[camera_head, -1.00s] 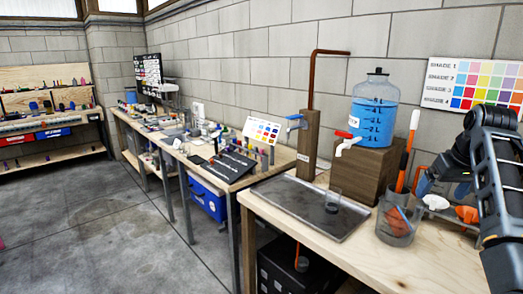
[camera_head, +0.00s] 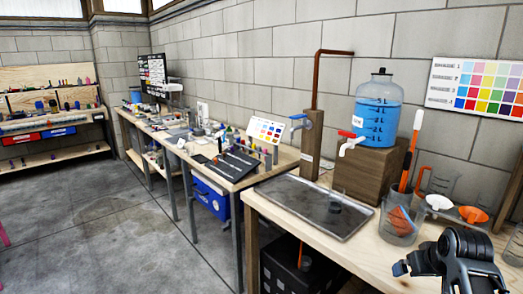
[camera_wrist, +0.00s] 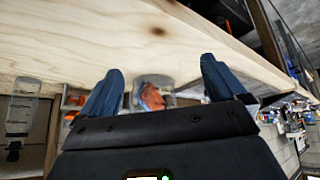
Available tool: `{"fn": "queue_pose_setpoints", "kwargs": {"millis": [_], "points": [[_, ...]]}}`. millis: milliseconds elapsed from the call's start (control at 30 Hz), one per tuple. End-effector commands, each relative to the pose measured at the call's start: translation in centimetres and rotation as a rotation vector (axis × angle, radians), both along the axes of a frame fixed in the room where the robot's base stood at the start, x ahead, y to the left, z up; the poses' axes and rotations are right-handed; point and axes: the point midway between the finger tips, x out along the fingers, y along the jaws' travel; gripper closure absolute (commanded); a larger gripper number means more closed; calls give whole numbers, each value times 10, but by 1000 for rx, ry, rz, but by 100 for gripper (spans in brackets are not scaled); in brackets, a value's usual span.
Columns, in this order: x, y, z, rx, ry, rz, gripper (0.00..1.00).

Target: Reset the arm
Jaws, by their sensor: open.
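My arm shows at the lower right of the head view, low in front of the near wooden bench (camera_head: 365,262). The wrist view shows my gripper (camera_wrist: 160,78) with its two dark blue fingers spread wide and nothing between them. Beyond the fingers, that view shows a jar with something orange in it (camera_wrist: 152,95), apart from the gripper. In the head view, a glass jar (camera_head: 400,222) holding orange-handled tools stands on the bench behind my arm.
A metal tray (camera_head: 310,208) with a small beaker (camera_head: 336,200) lies on the bench. A blue water jug (camera_head: 377,115) stands on a wooden block (camera_head: 372,178). A white funnel (camera_head: 438,202) and an orange funnel (camera_head: 473,214) are near my arm. Floor at left is clear.

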Motion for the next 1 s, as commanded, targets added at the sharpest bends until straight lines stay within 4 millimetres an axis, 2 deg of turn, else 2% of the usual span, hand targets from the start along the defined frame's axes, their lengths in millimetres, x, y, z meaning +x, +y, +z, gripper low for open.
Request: {"fn": "queue_pose_setpoints", "kwargs": {"millis": [33, 200, 333, 500, 733, 867, 1000], "points": [[-16, 12, -20, -8, -13, 5, 3], [-63, 43, -63, -37, -87, 22, 3], [-104, 67, -86, -54, -143, 36, 3], [-162, 97, -103, -70, -219, 61, 3], [-245, 134, -102, -79, -325, 96, 3], [-291, 152, -89, -78, -387, 116, 3], [-339, 169, -66, -72, -454, 138, 3]]}}
